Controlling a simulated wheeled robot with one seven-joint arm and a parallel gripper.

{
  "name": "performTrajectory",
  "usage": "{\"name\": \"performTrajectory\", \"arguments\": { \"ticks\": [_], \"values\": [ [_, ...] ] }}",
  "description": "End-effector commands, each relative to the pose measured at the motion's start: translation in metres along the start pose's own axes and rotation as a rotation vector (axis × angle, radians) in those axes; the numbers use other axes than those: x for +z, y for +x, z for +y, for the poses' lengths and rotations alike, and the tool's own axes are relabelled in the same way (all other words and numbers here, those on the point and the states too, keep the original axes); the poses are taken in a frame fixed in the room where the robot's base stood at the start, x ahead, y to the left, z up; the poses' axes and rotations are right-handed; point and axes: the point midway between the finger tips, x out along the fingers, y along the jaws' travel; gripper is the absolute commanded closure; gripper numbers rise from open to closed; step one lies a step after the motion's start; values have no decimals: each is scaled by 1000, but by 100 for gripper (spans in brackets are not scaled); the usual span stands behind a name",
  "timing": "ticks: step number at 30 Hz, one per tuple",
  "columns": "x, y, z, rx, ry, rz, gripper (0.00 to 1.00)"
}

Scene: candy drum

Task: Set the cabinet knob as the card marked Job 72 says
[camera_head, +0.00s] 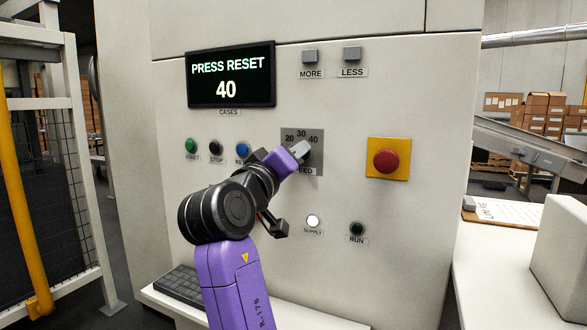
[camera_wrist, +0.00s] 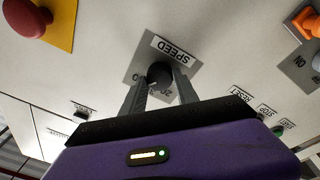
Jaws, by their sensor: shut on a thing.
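The dark cabinet knob (camera_wrist: 158,71) sits on a grey plate marked SPEED, between my two fingers in the wrist view. My gripper (camera_head: 301,150) is shut on the knob; it also shows in the wrist view (camera_wrist: 163,78). In the head view the grey dial plate (camera_head: 318,168) shows 20, 30 and 40, and my gripper hides most of the knob. I cannot tell which number the knob points at. A white sheet (camera_head: 500,212) lies on the right-hand surface; its print is too small to read, so I cannot tell if it is the Job 72 card.
The display (camera_head: 231,75) reads PRESS RESET and 40 CASES. START, STOP and blue buttons (camera_head: 242,150) sit left of the dial. A red button (camera_head: 386,161) on yellow is to its right. MORE and LESS buttons (camera_head: 352,53) are above. SUPPLY (camera_head: 313,220) is lit white.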

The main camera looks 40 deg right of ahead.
Motion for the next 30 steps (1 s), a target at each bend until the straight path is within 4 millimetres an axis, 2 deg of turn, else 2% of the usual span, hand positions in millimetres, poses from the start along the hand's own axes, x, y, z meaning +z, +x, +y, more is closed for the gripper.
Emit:
{"name": "performTrajectory", "arguments": {
  "ticks": [10,26,27,30],
  "values": [
    [2,0,-2,14,137,-15,100],
    [1,0,-1,17,161,-17,100],
    [1,0,-1,17,161,-17,62],
    [1,0,-1,17,161,-16,42]
  ]
}}
